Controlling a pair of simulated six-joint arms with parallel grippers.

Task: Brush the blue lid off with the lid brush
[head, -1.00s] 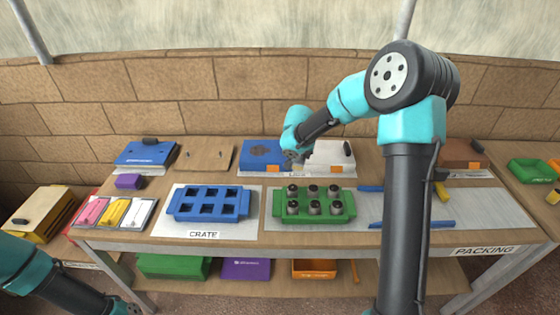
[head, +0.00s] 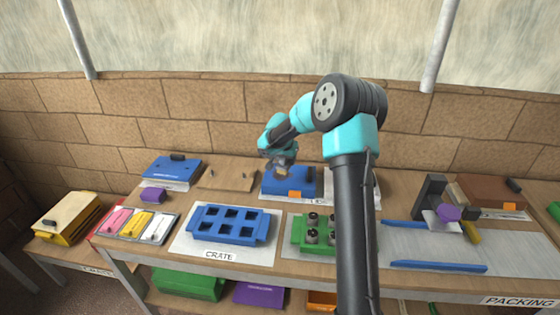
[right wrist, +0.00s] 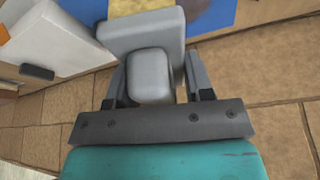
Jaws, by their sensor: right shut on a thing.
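The blue lid (head: 302,183) is on a box at the back middle of the bench, with an orange tab on its front. My right gripper (head: 281,165) is over its back left part and hides some of it. In the right wrist view the gripper (right wrist: 150,85) is shut on the grey handle of the lid brush (right wrist: 150,72). The brush's yellowish edge (right wrist: 140,6) is against or just above the blue lid (right wrist: 235,14); I cannot tell which. A dark patch shows on the lid beside the brush. My left gripper is out of view.
A white box (right wrist: 50,40) with a black handle stands close beside the lid. A wooden board (head: 228,175) lies left of it. The blue crate tray (head: 228,222) and a green tray (head: 296,233) with dark-topped pieces stand in front. My right arm hides part of the bench.

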